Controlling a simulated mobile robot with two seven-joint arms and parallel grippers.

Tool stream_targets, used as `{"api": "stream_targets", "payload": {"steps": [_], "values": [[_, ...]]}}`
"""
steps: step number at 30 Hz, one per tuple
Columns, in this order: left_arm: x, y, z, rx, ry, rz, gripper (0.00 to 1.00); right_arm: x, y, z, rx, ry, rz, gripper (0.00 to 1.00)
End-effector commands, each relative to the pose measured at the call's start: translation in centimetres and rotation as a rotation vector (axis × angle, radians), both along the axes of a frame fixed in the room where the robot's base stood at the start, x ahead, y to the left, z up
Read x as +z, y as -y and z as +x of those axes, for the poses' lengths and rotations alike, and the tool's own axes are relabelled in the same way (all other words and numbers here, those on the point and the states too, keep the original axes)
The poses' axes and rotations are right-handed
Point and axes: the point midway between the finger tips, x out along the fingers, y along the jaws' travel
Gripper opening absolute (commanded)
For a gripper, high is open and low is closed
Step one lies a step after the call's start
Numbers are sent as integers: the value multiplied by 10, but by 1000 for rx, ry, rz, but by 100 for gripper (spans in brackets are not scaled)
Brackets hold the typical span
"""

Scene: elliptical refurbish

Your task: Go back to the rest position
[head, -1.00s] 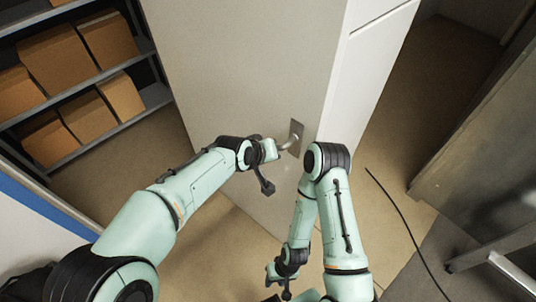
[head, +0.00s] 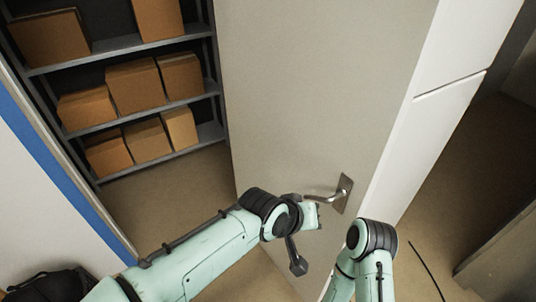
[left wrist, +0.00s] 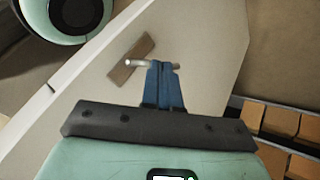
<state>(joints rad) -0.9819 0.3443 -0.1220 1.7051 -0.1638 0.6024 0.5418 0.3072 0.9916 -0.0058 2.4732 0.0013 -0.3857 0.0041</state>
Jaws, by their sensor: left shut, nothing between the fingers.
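The grey door (head: 310,90) stands open, with a metal lever handle (head: 342,192) on a plate near its right edge. My left gripper (head: 313,214) is close to the handle, just below its lever in the head view. In the left wrist view its blue fingers (left wrist: 163,84) are together and empty, and they overlap the handle's lever (left wrist: 135,63). I cannot tell whether they touch it. My right arm is at the lower right of the head view, but its gripper is out of the picture.
Metal shelves (head: 128,128) with several cardboard boxes (head: 135,85) stand in the room left of the door. A white wall with a blue stripe (head: 45,165) is at the far left. A black cable (head: 428,270) lies on the floor at the lower right.

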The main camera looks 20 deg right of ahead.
Motion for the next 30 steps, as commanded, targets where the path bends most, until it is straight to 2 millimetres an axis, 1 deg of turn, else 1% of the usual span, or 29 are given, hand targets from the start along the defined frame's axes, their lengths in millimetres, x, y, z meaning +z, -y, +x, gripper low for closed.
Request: {"api": "stream_targets", "payload": {"steps": [3, 5, 8, 11, 12, 13, 14, 15, 17, 18, 20, 21, 23, 24, 26, 27, 29, 30], "values": [[-1, 0, 0, 1, -1, 1, 0, 0, 0, 0, 0, 0, 0, 38], [-7, -2, 3, 5, -5, 6, 0, 0, 0, 0, 0, 0, 0, 38], [-35, -13, 14, 24, -28, 28, 0, 0, 0, 0, 0, 0, 0, 38], [-89, -35, 30, 60, -73, 65, 0, 0, 0, 0, 0, 0, 0, 38], [-115, -47, 36, 79, -96, 81, 0, 0, 0, 0, 0, 0, 0, 38], [-136, -57, 40, 93, -115, 92, 0, 0, 0, 0, 0, 0, 0, 38], [-157, -68, 42, 107, -134, 103, 0, 0, 0, 0, 0, 0, 0, 38], [-184, -84, 44, 127, -160, 117, 0, 0, 0, 0, 0, 0, 0, 38], [-223, -108, 42, 157, -201, 136, 0, 0, 0, 0, 0, 0, 0, 38], [-249, -124, 39, 178, -231, 147, 0, 0, 0, 0, 0, 0, 0, 38], [-286, -150, 30, 210, -274, 162, 0, 0, 0, 0, 0, 0, 0, 38], [-310, -167, 21, 232, -304, 171, 0, 0, 0, 0, 0, 0, 0, 38], [-344, -193, 3, 269, -353, 182, 0, 0, 0, 0, 0, 0, 0, 38], [-365, -210, -11, 294, -387, 188, 0, 0, 0, 0, 0, 0, 0, 38], [-395, -235, -37, 333, -440, 196, 0, 0, 0, 0, 0, 0, 0, 38], [-412, -250, -56, 359, -475, 200, 0, 0, 0, 0, 0, 0, 0, 38], [-433, -268, -85, 399, -525, 201, 0, 0, 0, 0, 0, 0, 0, 38], [-444, -278, -105, 422, -557, 202, 0, 0, 0, 0, 0, 0, 0, 38]]}}
